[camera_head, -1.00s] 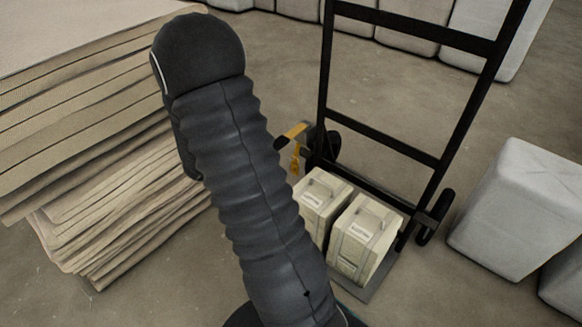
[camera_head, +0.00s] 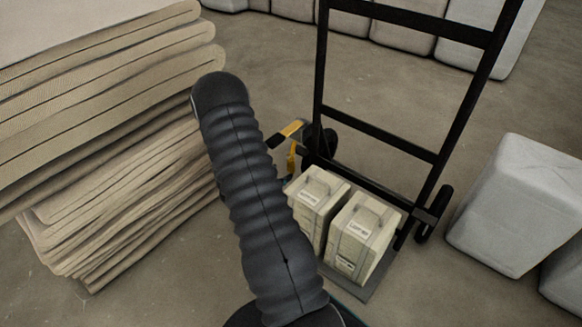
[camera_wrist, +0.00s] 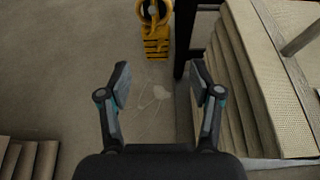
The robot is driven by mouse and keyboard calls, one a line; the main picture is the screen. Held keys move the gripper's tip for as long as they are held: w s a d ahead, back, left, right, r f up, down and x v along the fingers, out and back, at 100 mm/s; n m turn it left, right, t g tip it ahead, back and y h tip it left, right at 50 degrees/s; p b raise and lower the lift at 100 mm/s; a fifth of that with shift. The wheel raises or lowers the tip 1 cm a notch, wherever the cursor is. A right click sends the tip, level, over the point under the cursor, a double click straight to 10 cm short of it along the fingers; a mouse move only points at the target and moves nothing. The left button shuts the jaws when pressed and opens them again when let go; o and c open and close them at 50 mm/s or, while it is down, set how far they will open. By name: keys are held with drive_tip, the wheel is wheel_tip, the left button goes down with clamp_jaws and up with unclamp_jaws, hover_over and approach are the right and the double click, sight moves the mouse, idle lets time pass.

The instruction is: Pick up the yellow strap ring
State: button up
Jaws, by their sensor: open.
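The yellow strap ring (camera_wrist: 154,12) shows at the top edge of the wrist view, partly cut off, with a ribbed yellow piece (camera_wrist: 156,46) below it. In the head view a yellow part (camera_head: 292,157) shows just right of my arm, beside the hand truck's wheel; its ring shape is too small to tell there. My gripper (camera_wrist: 160,82) is open and empty, its two fingers apart over bare floor. The yellow piece lies beyond the fingertips in the picture, apart from them. In the head view my arm hides most of the gripper area.
A black hand truck (camera_head: 400,146) stands upright, with two pale boxes (camera_head: 362,236) at its foot. Stacks of folded beige cloth (camera_head: 120,210) fill the left. A grey wrapped bale (camera_head: 520,205) stands at right. Concrete floor between is clear. In the wrist view, layered cloth (camera_wrist: 245,85) stands close right of my gripper.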

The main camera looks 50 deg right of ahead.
sight(290, 168)
drive_tip(key=shift+b+x, duration=0.4)
drive_tip(key=shift+x, duration=3.3)
drive_tip(key=shift+w+r, duration=0.15)
drive_tip(key=shift+w, duration=0.05)
clamp_jaws()
